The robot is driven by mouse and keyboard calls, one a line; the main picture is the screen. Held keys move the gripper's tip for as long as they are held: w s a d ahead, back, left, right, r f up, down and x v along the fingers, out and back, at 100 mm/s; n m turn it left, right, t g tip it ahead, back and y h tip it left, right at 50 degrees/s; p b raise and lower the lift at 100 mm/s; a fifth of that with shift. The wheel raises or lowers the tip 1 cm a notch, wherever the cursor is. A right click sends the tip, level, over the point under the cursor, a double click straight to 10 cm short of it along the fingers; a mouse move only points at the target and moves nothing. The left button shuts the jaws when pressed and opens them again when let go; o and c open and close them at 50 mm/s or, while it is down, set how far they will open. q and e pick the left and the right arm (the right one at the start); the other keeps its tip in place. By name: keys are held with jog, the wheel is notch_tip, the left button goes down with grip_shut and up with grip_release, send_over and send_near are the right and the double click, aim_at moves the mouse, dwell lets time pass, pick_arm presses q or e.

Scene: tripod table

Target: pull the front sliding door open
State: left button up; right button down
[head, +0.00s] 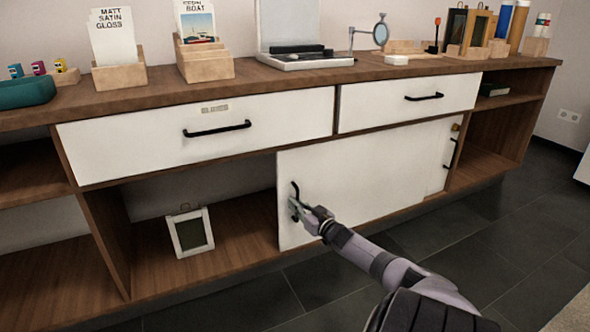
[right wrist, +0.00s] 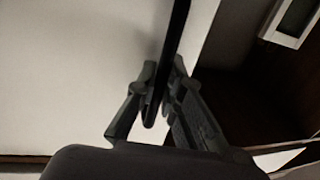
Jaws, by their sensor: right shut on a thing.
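The front sliding door (head: 365,180) is a white panel on the right part of the cabinet's lower middle section. Its black upright handle (head: 295,189) is near the door's left edge. My right gripper (head: 296,207) is shut on the lower part of this handle. In the right wrist view the fingers (right wrist: 162,88) close around the black handle (right wrist: 178,35), with the white door (right wrist: 75,70) behind. Left of the door, the compartment (head: 235,222) is open to view. My left gripper is not in view.
A small white frame (head: 190,232) stands in the open compartment; it also shows in the right wrist view (right wrist: 292,22). Another white panel (head: 437,165) with a black handle (head: 450,153) shows at the right. Two drawers (head: 200,135) with black handles are above. Dark floor (head: 480,250) is clear.

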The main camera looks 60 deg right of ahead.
jog(key=c, duration=1.7)
grip_release()
jog(key=v, duration=1.2)
jog(key=shift+w+a, duration=0.1)
